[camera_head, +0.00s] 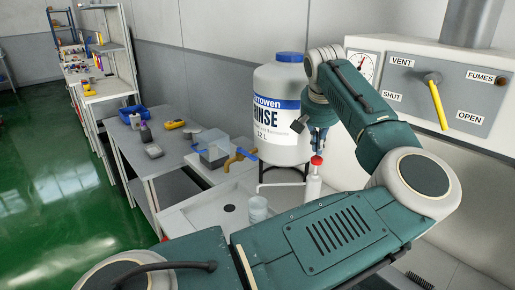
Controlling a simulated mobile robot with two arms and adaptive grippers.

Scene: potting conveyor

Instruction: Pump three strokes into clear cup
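The clear cup (258,209) stands upright on a pale worktop, left of a small bottle (313,184) with a red top (316,160). A thin pale spout reaches from the bottle's side toward the cup. My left gripper (318,147) hangs pointing down just above the red top, at the end of my green arm. Its fingers are small and dark, and I cannot tell whether they are open, or whether they touch the top. My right gripper is not in view.
A large white rinse drum (275,110) with a blue cap stands on a stand behind the bottle. A panel with a yellow lever (438,105) is at the right.

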